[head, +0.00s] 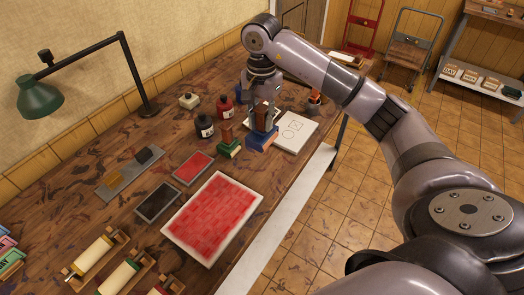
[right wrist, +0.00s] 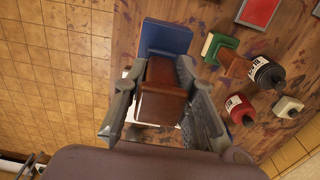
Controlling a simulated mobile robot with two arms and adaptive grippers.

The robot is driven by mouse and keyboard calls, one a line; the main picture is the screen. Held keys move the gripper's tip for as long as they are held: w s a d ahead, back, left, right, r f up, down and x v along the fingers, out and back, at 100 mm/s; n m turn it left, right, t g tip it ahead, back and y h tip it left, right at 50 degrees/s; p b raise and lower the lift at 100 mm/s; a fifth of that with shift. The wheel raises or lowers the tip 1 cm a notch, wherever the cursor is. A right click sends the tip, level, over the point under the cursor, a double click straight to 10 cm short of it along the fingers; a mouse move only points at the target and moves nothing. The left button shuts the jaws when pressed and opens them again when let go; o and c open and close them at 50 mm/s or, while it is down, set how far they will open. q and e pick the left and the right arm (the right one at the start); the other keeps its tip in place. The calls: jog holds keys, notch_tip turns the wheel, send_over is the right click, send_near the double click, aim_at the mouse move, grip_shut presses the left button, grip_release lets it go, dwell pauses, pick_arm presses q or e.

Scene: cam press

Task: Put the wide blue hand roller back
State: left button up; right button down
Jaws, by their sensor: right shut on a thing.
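My right gripper (head: 262,122) is shut on the brown handle (right wrist: 163,90) of a blue block (head: 262,139). In the right wrist view the blue block (right wrist: 166,38) shows beyond the fingers, which lie on both sides of the handle. The block is at the bench, beside a white pad with line drawings (head: 296,132); I cannot tell whether it touches the surface. Pale rollers (head: 92,254) with yellow and green ends lie in wooden holders at the lower left; I make out no blue roller for sure. My left gripper is not in view.
A green block with a brown handle (head: 228,149) stands close left of the blue one. Black (head: 205,127) and red bottles (head: 225,106) stand behind. A red printed panel (head: 213,215) lies in front. A green lamp (head: 40,98) rises at the left.

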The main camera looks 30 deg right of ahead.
notch_tip(320, 180, down, 12)
jog(key=p, duration=0.3)
jog(key=shift+r, duration=0.1)
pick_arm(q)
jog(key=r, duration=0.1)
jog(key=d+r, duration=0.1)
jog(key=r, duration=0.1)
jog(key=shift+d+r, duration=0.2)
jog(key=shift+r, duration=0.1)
pick_arm(e)
jog(key=shift+f, duration=0.2)
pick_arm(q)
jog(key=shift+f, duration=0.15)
pick_arm(e)
jog(key=c, duration=1.3)
grip_release()
